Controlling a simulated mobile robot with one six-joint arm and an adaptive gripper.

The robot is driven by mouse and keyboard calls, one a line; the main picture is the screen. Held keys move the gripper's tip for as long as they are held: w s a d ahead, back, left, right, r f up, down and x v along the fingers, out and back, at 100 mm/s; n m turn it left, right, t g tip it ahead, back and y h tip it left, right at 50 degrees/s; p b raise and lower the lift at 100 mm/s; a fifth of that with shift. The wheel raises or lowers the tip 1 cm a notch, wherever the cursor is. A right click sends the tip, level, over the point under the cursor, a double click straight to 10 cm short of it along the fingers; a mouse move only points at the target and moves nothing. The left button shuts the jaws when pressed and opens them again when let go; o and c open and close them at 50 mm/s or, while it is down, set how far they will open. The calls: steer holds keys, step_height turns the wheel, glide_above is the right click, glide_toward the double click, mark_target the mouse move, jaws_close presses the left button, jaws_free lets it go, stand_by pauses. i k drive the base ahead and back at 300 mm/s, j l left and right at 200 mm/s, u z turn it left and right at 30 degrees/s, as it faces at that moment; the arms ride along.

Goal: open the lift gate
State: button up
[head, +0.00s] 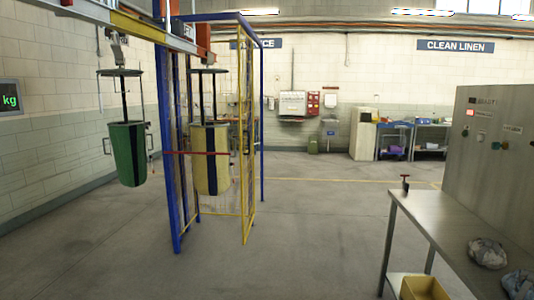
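The lift enclosure is a blue post frame (174,150) left of the middle in the head view. A tall yellow mesh panel (245,130) stands on its right side. A red horizontal bar (196,153) crosses the front at about mid-height. I cannot tell whether the bar or the mesh panel is the gate. A cream bag (211,175) with a dark stripe hangs behind the bar. A green bag (127,155) hangs outside, to the left. My gripper is not in view.
An overhead rail (140,28) carries the bags. A grey cabinet (492,150) with buttons stands at the right behind a metal table (450,215) holding crumpled cloths (487,252). A yellow bin (424,288) sits below. The floor (310,230) between enclosure and table is clear.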

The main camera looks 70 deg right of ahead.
mark_target(239, 28)
steer(key=z, duration=1.6)
steer(key=i+l+z, duration=0.45)
steer(key=i, duration=0.5)
steer(key=i+z, duration=0.4)
steer(key=i, duration=0.55)
steer(key=i+u, duration=0.1)
steer(key=i, duration=0.9)
steer(key=i+l, duration=0.1)
steer(key=i, duration=1.9)
steer(key=i+j+z, duration=0.1)
steer(key=i, duration=2.9)
steer(key=i+j+u, duration=0.15)
steer(key=i+u, duration=0.65)
steer(key=u, duration=0.15)
steer(key=i+l+u, duration=0.15)
steer(key=i+u, duration=0.3)
steer(key=i+l+u, duration=0.25)
steer(key=u, duration=0.25)
steer(key=i+j+u, duration=0.1)
steer(key=i+u, duration=1.1)
steer(key=i+l+u, duration=0.2)
steer(key=u, duration=0.2)
steer(key=i+l+u, duration=0.4)
steer(key=k+j, duration=0.05)
steer(key=k, duration=0.05)
